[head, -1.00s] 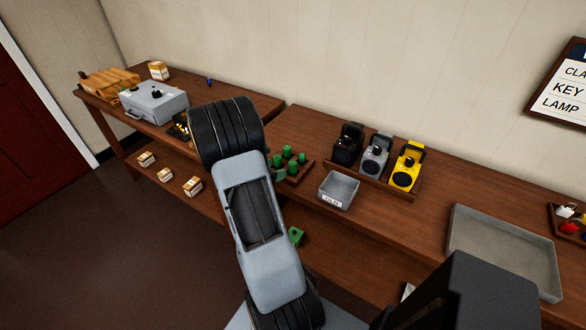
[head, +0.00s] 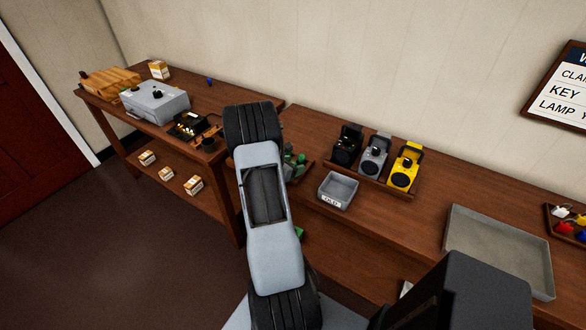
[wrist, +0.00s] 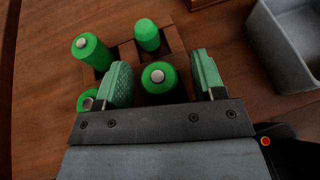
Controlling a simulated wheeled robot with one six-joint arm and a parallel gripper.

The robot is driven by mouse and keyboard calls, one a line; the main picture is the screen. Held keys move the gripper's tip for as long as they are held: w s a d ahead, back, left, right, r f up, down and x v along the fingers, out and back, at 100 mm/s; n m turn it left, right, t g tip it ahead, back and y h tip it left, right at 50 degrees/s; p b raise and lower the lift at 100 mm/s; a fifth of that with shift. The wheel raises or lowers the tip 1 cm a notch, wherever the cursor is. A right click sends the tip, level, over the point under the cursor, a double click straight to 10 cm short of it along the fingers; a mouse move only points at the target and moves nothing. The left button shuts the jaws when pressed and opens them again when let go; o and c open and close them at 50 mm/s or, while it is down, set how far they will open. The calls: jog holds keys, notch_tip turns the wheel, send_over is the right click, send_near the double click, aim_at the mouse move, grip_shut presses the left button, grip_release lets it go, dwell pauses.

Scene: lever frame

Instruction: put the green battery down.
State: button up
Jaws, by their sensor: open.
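In the wrist view my gripper (wrist: 162,62) is open, its two green finger pads on either side of a green battery (wrist: 159,78). Narrow gaps show between this battery and both pads. It appears upright in a wooden rack (wrist: 124,52), though its lower part is hidden by my gripper. Other green batteries stand around it: one at the upper left (wrist: 90,50), one behind (wrist: 147,36) and one partly hidden at the left (wrist: 87,100).
A grey labelled bin (head: 338,190) stands right of the rack. Black, grey and yellow lamps (head: 403,169) stand in a wooden holder behind it. A large grey tray (head: 500,250) lies farther right with bare bench between. A black device (head: 188,126) is left of my arm.

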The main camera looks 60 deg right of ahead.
jog(key=c, duration=1)
jog(key=shift+c, duration=0.5)
jog(key=shift+r, duration=0.15)
